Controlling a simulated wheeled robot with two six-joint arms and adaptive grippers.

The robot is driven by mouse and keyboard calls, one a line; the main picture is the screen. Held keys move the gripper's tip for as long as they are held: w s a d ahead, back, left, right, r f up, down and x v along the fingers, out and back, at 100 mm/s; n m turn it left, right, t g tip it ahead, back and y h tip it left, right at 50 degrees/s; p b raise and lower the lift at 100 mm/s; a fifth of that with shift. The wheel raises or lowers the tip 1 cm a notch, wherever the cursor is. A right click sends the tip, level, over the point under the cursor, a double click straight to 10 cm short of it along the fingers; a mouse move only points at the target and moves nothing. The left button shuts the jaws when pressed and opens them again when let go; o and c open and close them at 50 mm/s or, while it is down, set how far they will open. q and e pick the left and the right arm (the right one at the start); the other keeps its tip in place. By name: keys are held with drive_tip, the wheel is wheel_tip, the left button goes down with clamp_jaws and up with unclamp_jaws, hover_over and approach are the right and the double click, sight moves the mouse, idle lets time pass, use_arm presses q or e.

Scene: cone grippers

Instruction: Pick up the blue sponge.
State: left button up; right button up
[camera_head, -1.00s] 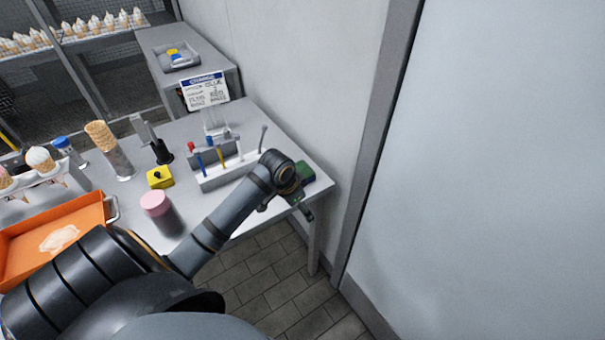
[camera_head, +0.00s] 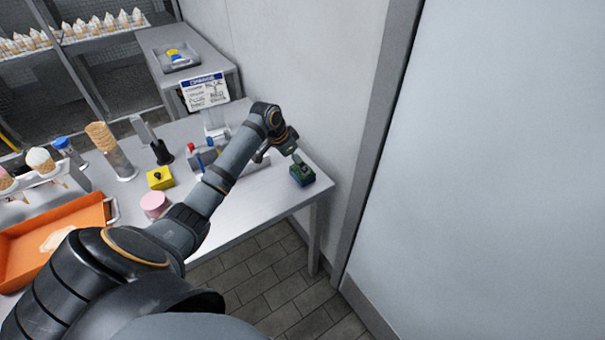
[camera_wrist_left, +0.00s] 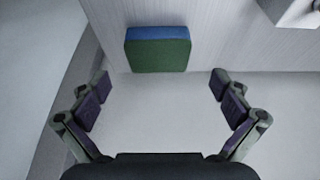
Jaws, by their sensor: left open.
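The sponge (camera_head: 303,178), with one blue layer and one green layer, sits near the right end of the metal table (camera_head: 262,200). In the left wrist view the sponge (camera_wrist_left: 158,54) is upper middle, green face nearest and blue strip along its far edge. My left gripper (camera_head: 291,150) is close to the sponge in the head view and partly hidden by its wrist. In the left wrist view my left gripper (camera_wrist_left: 161,86) is open and empty. Its fingers are spread wider than the sponge, which lies beyond the fingertips. My right gripper is not in view.
My left arm partly hides a white rack with tools. A yellow block (camera_head: 160,178), a pink-topped container (camera_head: 154,203), a cone stack (camera_head: 101,136) and an orange tray (camera_head: 40,244) stand to the left. The wall is close behind the sponge. The table in front of it is clear.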

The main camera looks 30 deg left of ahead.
sight(294, 171)
use_arm(q)
drive_tip(key=x, duration=0.5)
drive_tip(key=shift+d+f+p, duration=0.1)
drive_tip(key=shift+p, duration=0.2)
drive_tip(key=c, duration=0.7)
